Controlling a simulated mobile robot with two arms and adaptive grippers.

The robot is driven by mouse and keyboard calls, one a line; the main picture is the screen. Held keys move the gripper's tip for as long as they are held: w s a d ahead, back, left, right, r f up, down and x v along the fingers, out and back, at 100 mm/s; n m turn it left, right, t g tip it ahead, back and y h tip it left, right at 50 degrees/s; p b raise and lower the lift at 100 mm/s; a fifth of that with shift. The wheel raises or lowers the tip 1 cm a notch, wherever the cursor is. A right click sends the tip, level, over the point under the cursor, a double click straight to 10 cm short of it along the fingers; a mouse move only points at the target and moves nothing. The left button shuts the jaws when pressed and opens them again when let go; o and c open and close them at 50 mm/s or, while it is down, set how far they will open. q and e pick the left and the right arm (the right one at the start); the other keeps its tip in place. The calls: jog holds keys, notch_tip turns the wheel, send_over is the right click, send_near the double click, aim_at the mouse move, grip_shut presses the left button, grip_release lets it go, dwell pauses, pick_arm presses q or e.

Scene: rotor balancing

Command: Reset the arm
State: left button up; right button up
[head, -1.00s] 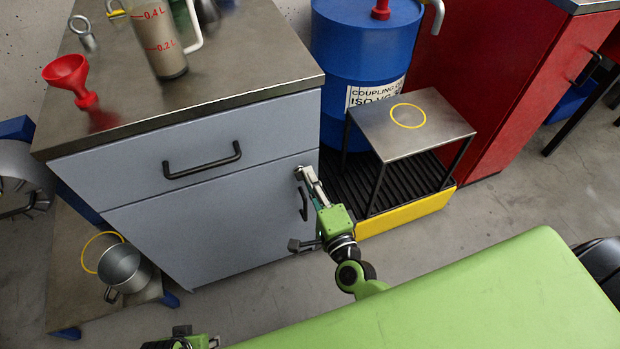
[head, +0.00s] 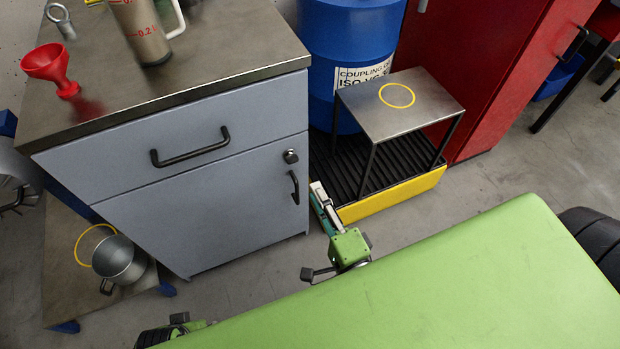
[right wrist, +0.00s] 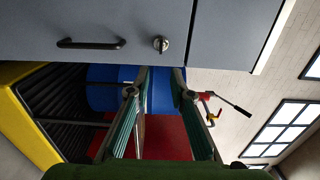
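My right gripper (head: 318,192) is in front of the grey cabinet (head: 200,210), just right of its door and low near the yellow-edged tray. In the right wrist view, its two teal-padded fingers (right wrist: 159,78) stand apart with nothing between them. The cabinet's lock (head: 290,156) is clear of the fingers; it also shows in the right wrist view (right wrist: 160,44). The door and drawer look shut. My left gripper (head: 178,328) shows partly at the bottom edge, and its fingers cannot be made out.
A black-grated tray with a yellow edge (head: 395,195) holds a small metal stand (head: 420,112) and a blue drum (head: 350,40). A red cabinet (head: 470,60) is behind. A metal pot (head: 118,262) stands on a low shelf at left. A red funnel (head: 50,68) is on the cabinet top.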

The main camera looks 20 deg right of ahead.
jog(key=shift+s, duration=0.8)
